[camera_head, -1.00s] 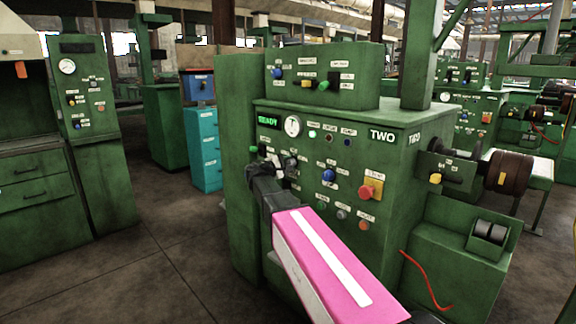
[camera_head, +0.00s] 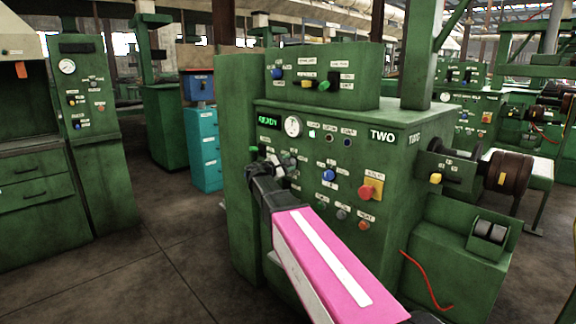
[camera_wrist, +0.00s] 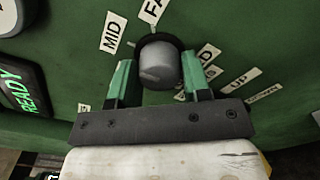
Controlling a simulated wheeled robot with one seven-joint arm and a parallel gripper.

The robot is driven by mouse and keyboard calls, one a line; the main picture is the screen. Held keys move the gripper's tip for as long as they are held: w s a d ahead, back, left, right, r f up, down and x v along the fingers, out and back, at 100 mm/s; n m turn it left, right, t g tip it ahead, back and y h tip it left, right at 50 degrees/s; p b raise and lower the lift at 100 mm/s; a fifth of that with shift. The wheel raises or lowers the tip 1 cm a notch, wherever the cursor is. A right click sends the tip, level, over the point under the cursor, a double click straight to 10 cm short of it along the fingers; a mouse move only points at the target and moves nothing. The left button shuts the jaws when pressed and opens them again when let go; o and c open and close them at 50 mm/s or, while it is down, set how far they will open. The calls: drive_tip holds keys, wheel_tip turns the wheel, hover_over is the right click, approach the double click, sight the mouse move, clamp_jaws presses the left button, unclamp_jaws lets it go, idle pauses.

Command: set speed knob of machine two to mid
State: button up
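Machine two (camera_head: 383,180) is a green cabinet with a "TWO" sign on its front. In the wrist view its grey round knob (camera_wrist: 158,65) sits on a dark ring, with a "MID" label (camera_wrist: 112,32) to its upper left and a partly cut-off label beginning "FA" above it. My gripper (camera_wrist: 157,75) has one green finger on each side of the knob. Both fingertips are very close to its sides; I cannot tell whether they touch it. The knob's pointer direction is unclear. In the head view my gripper (camera_head: 272,160) covers this part of the panel.
A red button on a yellow plate (camera_head: 371,187) and several small knobs and lamps lie right of my gripper. A green display (camera_head: 269,121) is above it; in the wrist view it reads "READY" (camera_wrist: 24,90). Bare floor (camera_head: 165,255) is at the left.

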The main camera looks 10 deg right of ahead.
drive_tip(key=o, duration=0.3)
drive_tip(key=shift+a, duration=0.1)
drive_tip(key=shift+o, duration=0.2)
drive_tip(key=v, duration=1.1)
